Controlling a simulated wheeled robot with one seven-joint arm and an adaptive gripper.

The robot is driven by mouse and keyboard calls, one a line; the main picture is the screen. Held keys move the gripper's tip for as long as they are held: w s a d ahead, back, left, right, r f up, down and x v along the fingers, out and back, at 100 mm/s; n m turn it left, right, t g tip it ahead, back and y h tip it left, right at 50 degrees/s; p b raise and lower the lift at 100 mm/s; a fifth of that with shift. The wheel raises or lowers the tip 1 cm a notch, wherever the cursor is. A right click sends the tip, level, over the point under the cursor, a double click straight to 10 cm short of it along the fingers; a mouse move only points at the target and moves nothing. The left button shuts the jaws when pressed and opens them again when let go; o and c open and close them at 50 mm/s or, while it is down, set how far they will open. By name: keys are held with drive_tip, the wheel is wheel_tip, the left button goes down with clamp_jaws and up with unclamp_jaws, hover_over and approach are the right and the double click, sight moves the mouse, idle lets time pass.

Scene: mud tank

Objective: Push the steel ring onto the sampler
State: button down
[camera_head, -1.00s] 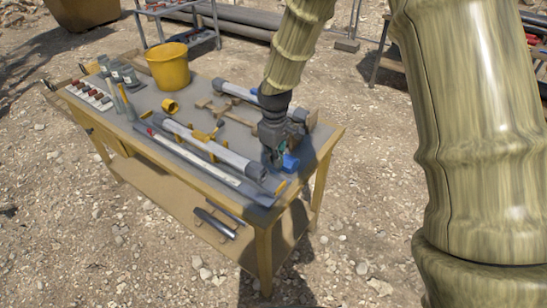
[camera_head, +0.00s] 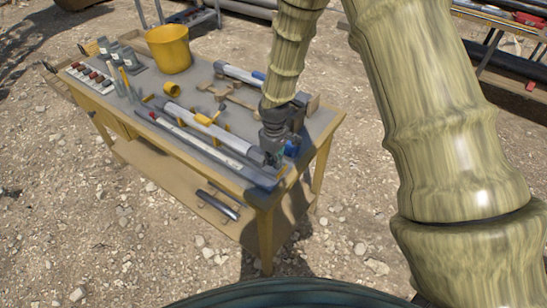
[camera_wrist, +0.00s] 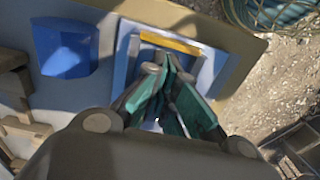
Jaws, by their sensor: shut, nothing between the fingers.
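The sampler seems to be the long grey tube (camera_head: 205,128) lying on yellow supports along the front of the workbench. Its right end is close beside my gripper (camera_head: 274,157), low over the bench's near right corner. In the wrist view, my gripper's green-padded fingers (camera_wrist: 172,92) are together with nothing between them. Beyond the fingertips are a yellow bar (camera_wrist: 170,42) and pale blue-grey surfaces; I cannot tell whether they touch. I cannot make out the steel ring; my gripper hides part of the tube's end area.
A blue object (camera_head: 292,148) lies just right of my gripper and also shows in the wrist view (camera_wrist: 62,48). A yellow bucket (camera_head: 168,50), a yellow cup (camera_head: 171,89) and several bottles stand farther left. A second grey tube (camera_head: 235,74) lies behind. Wooden pieces lie between.

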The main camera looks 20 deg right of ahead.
sight(263, 152)
drive_tip(key=w+a, duration=0.1)
drive_tip(key=w, duration=0.1)
drive_tip(key=w+a, duration=0.1)
drive_tip(key=shift+w+a+b, duration=0.3)
drive_tip(key=shift+w+a, duration=0.05)
drive_tip(key=shift+s, duration=0.1)
drive_tip(key=shift+r, duration=0.15)
